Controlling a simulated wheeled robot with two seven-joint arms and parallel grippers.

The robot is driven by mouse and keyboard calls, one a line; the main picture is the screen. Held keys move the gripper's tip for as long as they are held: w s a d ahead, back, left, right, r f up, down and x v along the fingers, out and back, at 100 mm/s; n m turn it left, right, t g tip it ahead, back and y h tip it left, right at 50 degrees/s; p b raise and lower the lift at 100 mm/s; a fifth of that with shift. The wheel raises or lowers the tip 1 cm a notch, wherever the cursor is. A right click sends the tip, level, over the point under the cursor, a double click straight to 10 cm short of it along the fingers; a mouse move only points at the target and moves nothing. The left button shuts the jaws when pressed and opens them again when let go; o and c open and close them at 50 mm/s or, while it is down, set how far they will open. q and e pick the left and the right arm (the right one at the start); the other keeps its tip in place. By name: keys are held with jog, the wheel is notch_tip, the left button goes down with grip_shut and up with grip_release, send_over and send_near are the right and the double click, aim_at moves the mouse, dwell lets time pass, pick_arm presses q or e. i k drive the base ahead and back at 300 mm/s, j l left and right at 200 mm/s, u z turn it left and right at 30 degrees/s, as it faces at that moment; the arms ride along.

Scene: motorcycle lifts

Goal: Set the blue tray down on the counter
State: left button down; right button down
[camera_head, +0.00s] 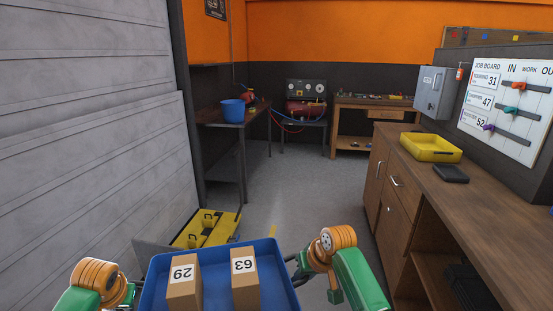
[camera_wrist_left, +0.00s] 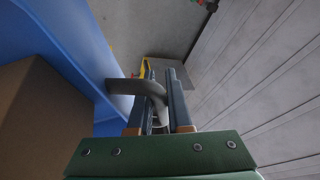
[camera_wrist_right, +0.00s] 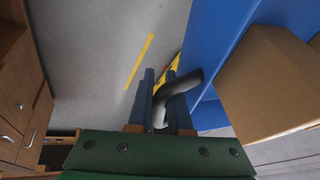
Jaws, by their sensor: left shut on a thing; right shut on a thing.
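The blue tray (camera_head: 216,284) is held in front of me, above the floor, and shows at the bottom of the head view. It carries two brown boxes, one marked 29 (camera_head: 184,292) and one marked 63 (camera_head: 245,291). My left gripper (camera_wrist_left: 158,82) is shut on the grey handle (camera_wrist_left: 135,87) at the tray's left side. My right gripper (camera_wrist_right: 160,85) is shut on the dark handle (camera_wrist_right: 183,86) at its right side. The wooden counter (camera_head: 470,205) runs along the right, apart from the tray.
On the counter stand a yellow tray (camera_head: 431,147) and a dark flat object (camera_head: 451,174); the counter's nearer top looks mostly clear. A grey wall (camera_head: 90,120) is close on the left. A yellow lift part (camera_head: 207,228) lies beyond the tray. Open floor (camera_head: 300,185) lies ahead.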

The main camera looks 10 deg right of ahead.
aim_at(525, 247)
jog(key=i+j, duration=0.1)
jog(key=i, duration=1.8)
jog(key=z, duration=0.45)
jog(key=i+z, duration=0.1)
jog(key=z, duration=0.3)
jog(key=j+z, duration=0.1)
jog(key=z, duration=0.35)
jog(key=i+j+z, duration=0.1)
jog(key=z, duration=2.2)
jog(key=i+j, duration=0.25)
jog(key=i, duration=0.25)
jog(key=i+j+z, duration=0.15)
jog(key=i, duration=0.3)
jog(key=i+j, duration=0.45)
jog(key=l+z, duration=0.05)
